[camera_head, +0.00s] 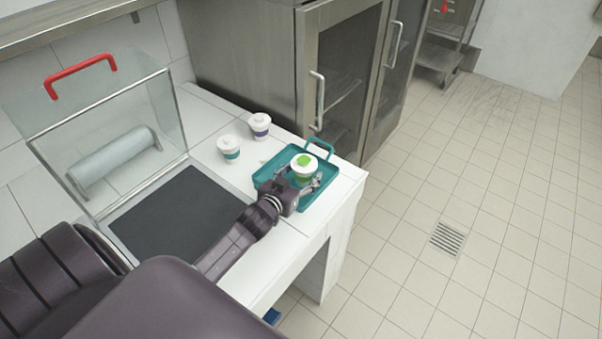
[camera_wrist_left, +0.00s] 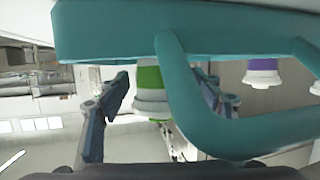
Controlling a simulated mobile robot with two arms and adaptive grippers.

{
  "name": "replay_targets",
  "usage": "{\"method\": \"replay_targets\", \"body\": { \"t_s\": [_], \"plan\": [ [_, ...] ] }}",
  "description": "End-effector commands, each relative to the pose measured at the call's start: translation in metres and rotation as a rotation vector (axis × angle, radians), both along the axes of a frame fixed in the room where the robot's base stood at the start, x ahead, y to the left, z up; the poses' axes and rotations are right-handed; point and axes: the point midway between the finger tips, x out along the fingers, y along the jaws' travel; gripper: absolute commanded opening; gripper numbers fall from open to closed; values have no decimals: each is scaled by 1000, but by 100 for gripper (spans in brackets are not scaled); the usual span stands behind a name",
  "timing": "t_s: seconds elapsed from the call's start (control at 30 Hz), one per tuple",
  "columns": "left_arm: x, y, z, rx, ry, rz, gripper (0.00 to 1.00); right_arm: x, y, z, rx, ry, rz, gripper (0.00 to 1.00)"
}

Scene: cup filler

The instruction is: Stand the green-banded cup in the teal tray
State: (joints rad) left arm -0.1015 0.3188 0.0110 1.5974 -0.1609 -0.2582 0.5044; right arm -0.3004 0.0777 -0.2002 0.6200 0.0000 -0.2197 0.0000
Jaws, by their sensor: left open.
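The green-banded cup (camera_head: 305,168), white with a green mark on its lid, appears upright inside the teal tray (camera_head: 270,168) on the white counter. My left gripper (camera_head: 304,184) is at the tray's near side, low by the cup. In the left wrist view, where the picture is upside down, its open fingers (camera_wrist_left: 160,105) lie to either side of the cup (camera_wrist_left: 149,80). The tray's rim and handle (camera_wrist_left: 200,120) cover part of the cup and the right-hand finger there. Contact between fingers and cup cannot be made out. My right gripper is not in view.
A teal-banded cup (camera_head: 229,149) and a purple-banded cup (camera_head: 260,126) stand on the counter left of the tray. A dark mat (camera_head: 180,215) lies in front of a clear guard with a red handle (camera_head: 80,72). A steel cabinet (camera_head: 340,80) stands behind. The counter's edge is right of the tray.

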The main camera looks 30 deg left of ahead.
Motion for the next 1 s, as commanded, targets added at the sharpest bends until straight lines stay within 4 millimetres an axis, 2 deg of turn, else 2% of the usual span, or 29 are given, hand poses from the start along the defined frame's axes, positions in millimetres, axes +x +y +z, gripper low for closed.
{"method": "replay_targets", "body": {
  "t_s": [0.13, 0.27, 0.6, 0.73, 1.0],
  "plan": [
    [-4, 0, 2, 0, 1, 0, 60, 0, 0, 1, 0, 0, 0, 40],
    [-19, -2, 6, 0, 1, 0, 60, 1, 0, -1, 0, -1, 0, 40],
    [-81, -10, 25, -1, 1, 0, 60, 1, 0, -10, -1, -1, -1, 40],
    [-99, -12, 30, 0, 2, 0, 60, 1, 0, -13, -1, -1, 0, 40],
    [-114, -14, 37, 0, 1, 1, 60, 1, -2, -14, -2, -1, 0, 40]
  ]
}}
